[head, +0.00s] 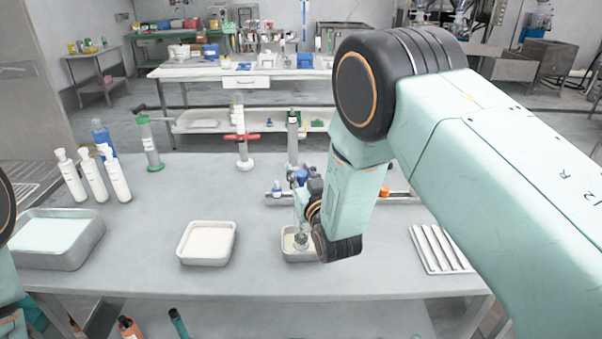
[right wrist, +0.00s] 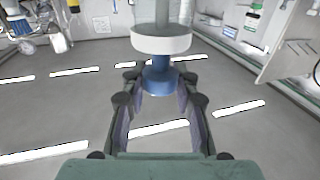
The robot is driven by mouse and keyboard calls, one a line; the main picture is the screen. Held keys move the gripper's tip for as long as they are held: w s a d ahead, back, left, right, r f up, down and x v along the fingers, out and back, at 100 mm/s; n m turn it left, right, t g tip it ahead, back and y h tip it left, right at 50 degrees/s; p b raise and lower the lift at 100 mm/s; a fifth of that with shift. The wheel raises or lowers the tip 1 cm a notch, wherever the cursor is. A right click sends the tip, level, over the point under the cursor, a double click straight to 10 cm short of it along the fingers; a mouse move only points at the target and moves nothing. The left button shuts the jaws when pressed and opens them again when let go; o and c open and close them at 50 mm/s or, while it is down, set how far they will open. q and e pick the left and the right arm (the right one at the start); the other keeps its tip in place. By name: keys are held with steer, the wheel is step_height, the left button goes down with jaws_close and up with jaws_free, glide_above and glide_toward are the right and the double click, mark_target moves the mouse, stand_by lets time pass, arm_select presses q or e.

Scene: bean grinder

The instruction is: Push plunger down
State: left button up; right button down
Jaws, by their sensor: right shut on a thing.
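In the right wrist view a blue stem (right wrist: 160,78) with a wide white collar (right wrist: 160,41) and a grey shaft above it sits at the far end of my right gripper (right wrist: 160,92). The fingers close in on both sides of the blue part. It looks like the plunger, but I cannot tell for sure. In the head view my right gripper (head: 312,199) is beside the upright stand, largely hidden by my wrist. A clear glass part (head: 301,240) shows below it, over a small tray (head: 291,258). My left gripper is out of view.
A white tray (head: 207,258) stands to the left, and a larger metal tray (head: 80,258) is near the left edge. Several white bottles (head: 118,180) stand behind it. A ridged rack (head: 436,252) lies right of my wrist.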

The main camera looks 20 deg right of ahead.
steer(key=shift+s+f, duration=0.1)
steer(key=shift+f, duration=0.2)
steer(key=c, duration=1.4)
jaws_free()
steer(key=o, duration=0.4)
steer(key=shift+w, duration=0.25)
steer(key=shift+s+r, duration=0.15)
steer(key=shift+s, duration=0.1)
steer(key=s, duration=1.1)
steer(key=shift+s, duration=0.35)
